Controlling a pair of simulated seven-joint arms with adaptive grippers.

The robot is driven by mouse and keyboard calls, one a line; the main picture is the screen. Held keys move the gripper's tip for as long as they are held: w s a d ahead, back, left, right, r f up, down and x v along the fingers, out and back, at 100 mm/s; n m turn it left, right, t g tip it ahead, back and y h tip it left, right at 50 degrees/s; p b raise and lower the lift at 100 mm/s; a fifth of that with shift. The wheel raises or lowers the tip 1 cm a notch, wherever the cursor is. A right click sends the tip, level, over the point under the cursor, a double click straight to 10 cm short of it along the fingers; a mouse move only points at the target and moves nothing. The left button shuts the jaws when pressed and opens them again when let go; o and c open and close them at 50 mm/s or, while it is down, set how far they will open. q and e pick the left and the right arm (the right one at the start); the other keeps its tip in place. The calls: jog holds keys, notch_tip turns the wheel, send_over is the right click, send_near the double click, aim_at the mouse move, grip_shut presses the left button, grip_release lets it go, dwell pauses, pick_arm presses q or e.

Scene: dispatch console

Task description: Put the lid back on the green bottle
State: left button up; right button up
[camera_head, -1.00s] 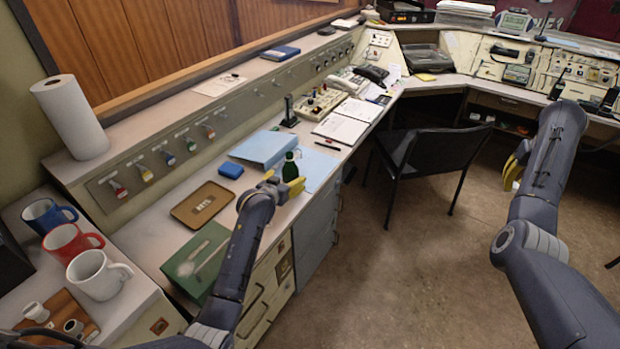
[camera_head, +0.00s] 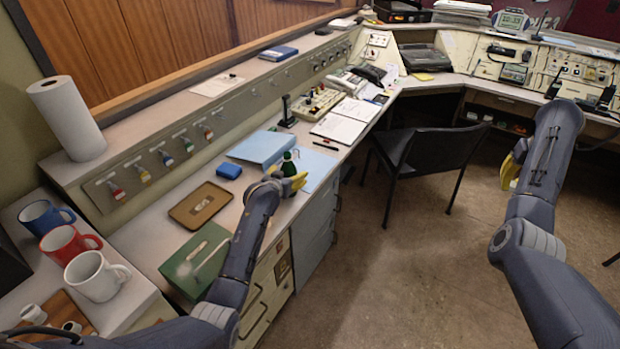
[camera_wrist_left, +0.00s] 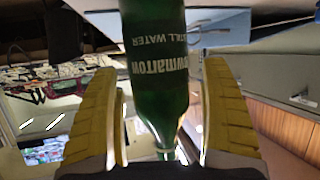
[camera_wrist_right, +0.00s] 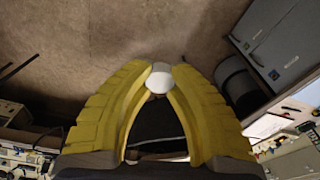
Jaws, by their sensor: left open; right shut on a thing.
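The green bottle (camera_head: 290,160) stands upright on the desk by the blue folder. In the left wrist view the bottle (camera_wrist_left: 158,60) fills the space between my fingers, its label upside down in that picture. My left gripper (camera_head: 296,181) is open, with one yellow finger on either side of the bottle; a gap shows beside it. The bottle's mouth is hard to make out. My right gripper (camera_head: 512,168) is over the floor at the right, well apart from the bottle. In the right wrist view it is shut on a small white round lid (camera_wrist_right: 159,79) at its fingertips.
A blue folder (camera_head: 262,147), a small blue box (camera_head: 229,171), a brown tray (camera_head: 201,204) and a green box (camera_head: 196,262) lie near my left arm. Mugs (camera_head: 97,276) stand at the left. A black chair (camera_head: 425,155) stands between the desks.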

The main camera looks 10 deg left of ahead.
pick_arm(q)
jog(key=c, duration=1.4)
jog(key=shift+o, duration=0.2)
jog(key=shift+r, duration=0.25)
notch_tip(320, 180, up, 19)
dwell(0.8)
jog(key=shift+r, duration=0.3)
dwell(0.3)
